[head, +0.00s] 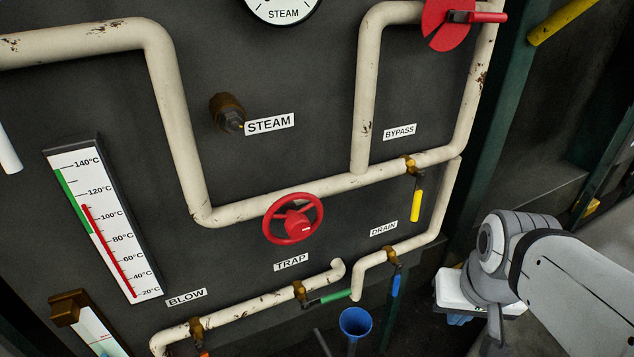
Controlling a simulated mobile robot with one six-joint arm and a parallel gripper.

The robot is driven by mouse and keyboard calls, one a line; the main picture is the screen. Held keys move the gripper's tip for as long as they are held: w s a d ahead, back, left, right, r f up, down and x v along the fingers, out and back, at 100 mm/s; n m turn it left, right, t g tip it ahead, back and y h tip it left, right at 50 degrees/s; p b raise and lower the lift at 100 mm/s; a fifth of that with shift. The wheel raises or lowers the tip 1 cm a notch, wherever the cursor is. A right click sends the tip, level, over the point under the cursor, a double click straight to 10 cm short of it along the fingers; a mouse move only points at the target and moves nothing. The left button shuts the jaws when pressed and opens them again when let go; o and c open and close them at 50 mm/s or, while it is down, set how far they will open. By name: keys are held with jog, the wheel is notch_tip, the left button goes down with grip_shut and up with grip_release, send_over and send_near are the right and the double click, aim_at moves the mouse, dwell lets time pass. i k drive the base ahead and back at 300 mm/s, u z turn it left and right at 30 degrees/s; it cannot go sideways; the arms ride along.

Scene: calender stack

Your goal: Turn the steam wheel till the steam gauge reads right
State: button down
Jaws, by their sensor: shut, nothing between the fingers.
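The STEAM label (269,123) sits beside a brass valve fitting (228,112) with a bare dark stem and no wheel on it. The steam gauge (283,8) is cut off by the top edge; its needle and reading are out of sight. A red spoked handwheel (293,218) sits at the pale pipe's lower run, above the TRAP label. My gripper (494,332) is at the lower right, below my grey wrist, well apart from the panel fittings. It is shut and empty; its fingertips are hard to make out.
A red disc with a handle (447,20) is at the top right. Yellow (416,206), green (336,296) and blue (396,286) levers stick out near the lower pipes. A blue funnel (356,322) stands below. A thermometer (105,220) is at left. A white box (452,289) is behind my wrist.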

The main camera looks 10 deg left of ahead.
aim_at(299, 226)
jog(key=u, duration=2.55)
jog(key=k, duration=0.95)
jog(key=z, duration=0.85)
jog(key=i, duration=1)
